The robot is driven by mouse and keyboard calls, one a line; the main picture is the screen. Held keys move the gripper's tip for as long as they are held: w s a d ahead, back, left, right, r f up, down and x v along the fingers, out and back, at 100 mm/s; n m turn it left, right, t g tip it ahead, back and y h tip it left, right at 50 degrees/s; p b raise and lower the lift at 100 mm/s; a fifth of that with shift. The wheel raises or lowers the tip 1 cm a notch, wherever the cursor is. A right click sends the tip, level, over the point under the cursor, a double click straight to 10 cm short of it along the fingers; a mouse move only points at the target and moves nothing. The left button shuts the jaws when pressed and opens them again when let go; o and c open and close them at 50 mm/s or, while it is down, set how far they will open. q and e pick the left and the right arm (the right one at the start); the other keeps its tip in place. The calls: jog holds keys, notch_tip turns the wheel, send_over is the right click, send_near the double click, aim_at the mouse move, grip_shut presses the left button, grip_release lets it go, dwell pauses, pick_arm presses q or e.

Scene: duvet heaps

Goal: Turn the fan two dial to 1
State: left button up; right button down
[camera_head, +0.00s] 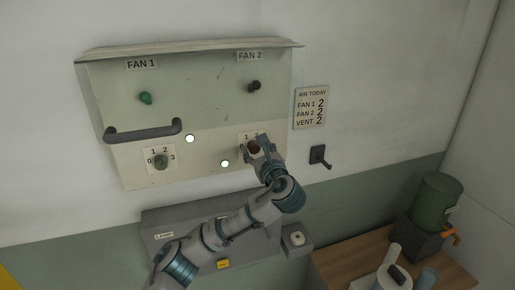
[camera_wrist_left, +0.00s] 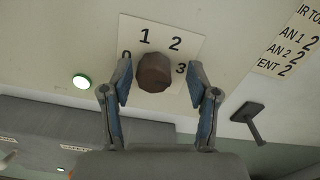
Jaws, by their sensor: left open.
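The fan two dial (camera_wrist_left: 154,73) is a round brown knob on a white plate (camera_wrist_left: 190,45) marked 0, 1, 2, 3. In the head view the dial (camera_head: 255,147) sits low on the panel under the FAN 2 label (camera_head: 249,57), partly hidden by my gripper. My left gripper (camera_wrist_left: 160,85) is open, with one blue-padded finger on each side of the dial; I cannot tell whether either touches it. Where the dial points is not clear. My right gripper is not in view.
The fan one dial (camera_head: 160,161) and a grey handle bar (camera_head: 143,131) are on the panel's left. A sign (camera_head: 311,107) and a black lever (camera_head: 319,157) are on the wall to the right. A grey box (camera_head: 170,215) juts out below. A wooden table (camera_head: 345,262) holds a green dispenser (camera_head: 437,203).

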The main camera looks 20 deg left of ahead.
pick_arm(q)
jog(key=shift+c, duration=1.3)
jog(key=shift+a, duration=0.45)
grip_shut()
